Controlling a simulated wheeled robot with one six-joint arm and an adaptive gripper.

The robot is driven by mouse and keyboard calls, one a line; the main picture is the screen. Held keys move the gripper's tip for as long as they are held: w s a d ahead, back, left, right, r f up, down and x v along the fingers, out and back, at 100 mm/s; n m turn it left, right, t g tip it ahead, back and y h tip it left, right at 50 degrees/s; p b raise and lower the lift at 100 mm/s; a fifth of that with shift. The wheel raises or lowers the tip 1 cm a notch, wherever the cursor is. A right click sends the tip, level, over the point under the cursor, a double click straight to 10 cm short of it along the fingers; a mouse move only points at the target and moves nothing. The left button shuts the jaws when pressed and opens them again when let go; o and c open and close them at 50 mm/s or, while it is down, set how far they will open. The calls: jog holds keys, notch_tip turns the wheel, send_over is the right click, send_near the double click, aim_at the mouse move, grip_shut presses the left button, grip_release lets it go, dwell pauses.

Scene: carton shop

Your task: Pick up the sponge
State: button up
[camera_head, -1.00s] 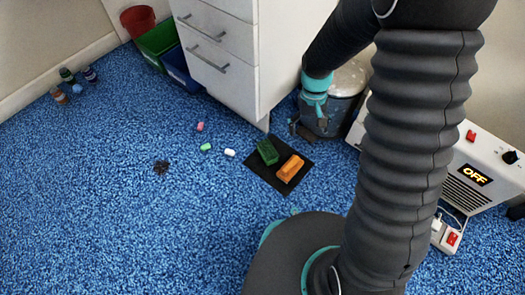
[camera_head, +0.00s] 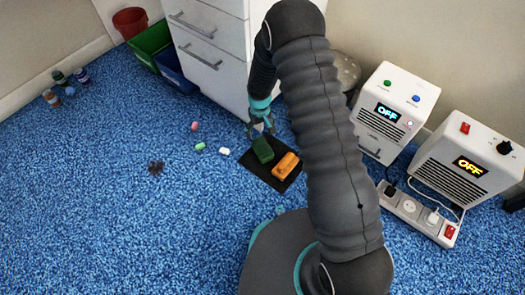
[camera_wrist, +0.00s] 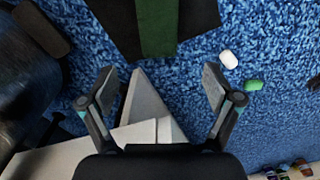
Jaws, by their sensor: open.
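A green block (camera_head: 262,150) and an orange block (camera_head: 286,166) lie side by side on a black mat (camera_head: 262,173) on the floor; I cannot tell which is the sponge. The green block also shows at the top of the wrist view (camera_wrist: 158,25), cut off by the edge, on the black mat (camera_wrist: 198,18). My gripper (camera_head: 262,126) is open and empty, beside the cabinet corner and near the green block's far end. In the wrist view, its fingers (camera_wrist: 158,82) are spread wide, with nothing between them but floor and cabinet. The orange block is not clearly visible there.
The white drawer cabinet (camera_head: 208,62) stands close behind my gripper. White machines (camera_head: 398,108) (camera_head: 470,150) and a power strip (camera_head: 418,212) stand to the right. Small pieces, white (camera_head: 224,151), green (camera_head: 200,147) and pink (camera_head: 195,126), lie left of the mat. Open carpet extends left.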

send_over(261, 145)
notch_tip(261, 145, down, 6)
jog(key=shift+w+a+r+b, duration=0.1)
jog(key=shift+a+b, duration=0.05)
jog(key=shift+b, duration=0.15)
jog(key=shift+d+f+b, duration=0.2)
jog(key=shift+f+b, duration=0.25)
jog(key=shift+f, duration=2.2)
jog(key=c, duration=0.9)
jog(key=shift+r, duration=0.15)
notch_tip(261, 145, up, 4)
jog(key=shift+r+p, duration=0.2)
jog(key=shift+p, duration=0.25)
jog(key=s+d+r, duration=0.1)
jog(key=d+r, duration=0.1)
jog(key=d, duration=0.1)
jog(key=s+d+r, duration=0.1)
jog(key=d+r, duration=0.1)
jog(key=d, duration=0.2)
jog(key=s+d+r+p, duration=0.1)
jog(key=d+r, duration=0.1)
jog(key=d, duration=0.2)
jog(key=shift+s+d+r, duration=0.1)
jog(key=shift+d+r, duration=0.05)
jog(key=shift+r, duration=0.05)
